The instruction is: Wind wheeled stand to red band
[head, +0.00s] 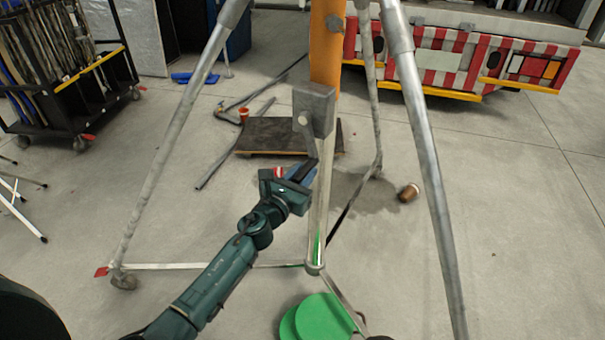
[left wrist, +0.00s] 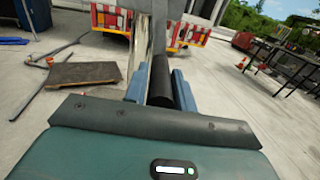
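The wheeled stand has grey tube legs (head: 428,170) and an orange column (head: 327,50). A grey winch box (head: 314,108) sits on the column, with a crank arm (head: 309,140) hanging down from it. My left gripper (head: 302,172) is at the low end of the crank. In the left wrist view, its blue fingers (left wrist: 158,88) lie on both sides of the black crank handle (left wrist: 160,78) and appear closed on it. A green mark (head: 317,248) shows low on the centre tube. I cannot make out a red band on the column. My right gripper is out of view.
A dark wheeled board (head: 280,136) lies behind the stand, with loose poles (head: 222,158) beside it. A green disc (head: 318,318) is at the front, and a brown cup (head: 408,193) lies to the right. A tool rack (head: 75,85) stands left. Floor at right is clear.

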